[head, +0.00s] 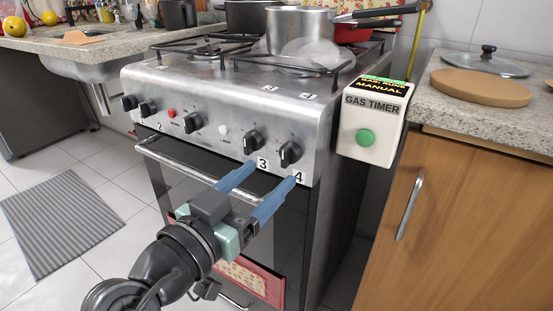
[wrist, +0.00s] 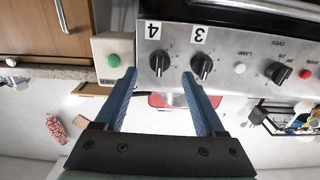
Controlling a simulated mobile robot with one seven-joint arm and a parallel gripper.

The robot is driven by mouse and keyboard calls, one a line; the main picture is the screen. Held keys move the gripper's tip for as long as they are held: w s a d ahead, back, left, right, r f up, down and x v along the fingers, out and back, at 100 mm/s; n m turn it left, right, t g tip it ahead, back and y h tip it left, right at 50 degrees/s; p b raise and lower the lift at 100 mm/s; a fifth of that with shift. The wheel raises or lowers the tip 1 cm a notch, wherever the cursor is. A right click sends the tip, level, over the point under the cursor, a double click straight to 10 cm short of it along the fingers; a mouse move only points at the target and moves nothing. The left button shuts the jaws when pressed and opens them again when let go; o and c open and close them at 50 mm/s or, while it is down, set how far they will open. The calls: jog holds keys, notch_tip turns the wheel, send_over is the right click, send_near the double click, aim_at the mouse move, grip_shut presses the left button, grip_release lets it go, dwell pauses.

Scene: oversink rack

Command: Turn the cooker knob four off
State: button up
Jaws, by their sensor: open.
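Cooker knob four (head: 290,153) is a black knob at the right end of the steel cooker front, above the label "4". It also shows in the wrist view (wrist: 160,62), where the picture is upside down. Its exact turn angle is hard to read. My gripper (head: 269,175) is open and empty, its two blue fingers pointing at the panel. In the wrist view the gripper (wrist: 160,75) has its fingertips on either side of knob four, with the knob just beyond them. I see no contact. Knob three (head: 253,141) stands close by, near the right-hand fingertip (wrist: 187,77).
The gas timer box (head: 374,120) with a green button sits right of the cooker. The oven handle (head: 195,170) juts out below the knobs. Pots, including a steel pot (head: 299,30), stand on the hob. A wooden cabinet (head: 470,220) is at the right; open tiled floor lies left.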

jog(key=p+v, duration=0.1)
jog(key=v, duration=0.7)
jog(key=shift+p, duration=0.3)
jog(key=w+d+r+n+t+y+p, duration=0.1)
jog(key=w+d+r+t+y+p, duration=0.1)
jog(key=r, duration=0.6)
jog(key=w+d+r+n+t+y+p, duration=0.1)
jog(key=w+r+n+t+y+p, duration=0.1)
jog(key=r, duration=0.7)
jog(key=s+d+r+n+t+y+p, duration=0.15)
jog(key=s+r+t, duration=0.25)
jog(key=r, duration=0.6)
jog(key=s+d+r+n+t+y+p, duration=0.1)
jog(key=s+d+r+t+y, duration=0.3)
jog(key=r, duration=0.6)
notch_tip(320, 180, up, 38)
jog(key=s+a+p, duration=0.1)
jog(key=p, duration=3.6)
jog(key=shift+n+p, duration=0.35)
jog(key=shift+p, duration=0.05)
jog(key=shift+s+a+h, duration=0.1)
jog(key=shift+s+h, duration=0.05)
jog(key=shift+h, duration=0.1)
